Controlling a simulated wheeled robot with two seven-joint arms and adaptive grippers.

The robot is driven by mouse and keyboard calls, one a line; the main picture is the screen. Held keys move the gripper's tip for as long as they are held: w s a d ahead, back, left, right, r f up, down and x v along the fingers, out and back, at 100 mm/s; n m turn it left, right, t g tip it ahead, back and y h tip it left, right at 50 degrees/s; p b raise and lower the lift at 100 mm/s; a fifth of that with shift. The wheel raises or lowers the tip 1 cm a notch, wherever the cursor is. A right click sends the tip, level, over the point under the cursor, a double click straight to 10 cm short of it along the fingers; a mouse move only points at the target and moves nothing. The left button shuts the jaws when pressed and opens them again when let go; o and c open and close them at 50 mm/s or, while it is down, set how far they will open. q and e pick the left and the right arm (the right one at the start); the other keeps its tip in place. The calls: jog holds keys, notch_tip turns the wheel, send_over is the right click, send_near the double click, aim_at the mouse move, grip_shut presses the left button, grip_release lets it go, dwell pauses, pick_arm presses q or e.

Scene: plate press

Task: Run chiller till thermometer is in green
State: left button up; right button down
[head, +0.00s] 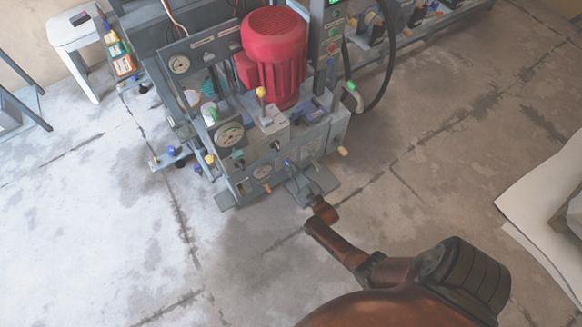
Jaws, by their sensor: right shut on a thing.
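I cannot tell which is the thermometer, and the needle readings are too small to make out. My right gripper (291,170) is at the lower right of the front panel, shut on a small control with a blue part (287,163). The gripper hides most of that control. My left gripper is out of view.
A red motor (275,55) stands on top of the machine, beside a control box with a green button (334,28). A yellow-topped lever (261,93) stands in front of the motor. A white stool (78,35) is at upper left. The floor in front is clear.

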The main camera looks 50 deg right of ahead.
jog(key=n, duration=0.4)
jog(key=shift+a+f, duration=0.1)
jog(key=shift+f, duration=0.05)
dwell(0.4)
jog(key=c, duration=2)
grip_release()
jog(key=v, duration=0.7)
jog(key=shift+s, duration=0.25)
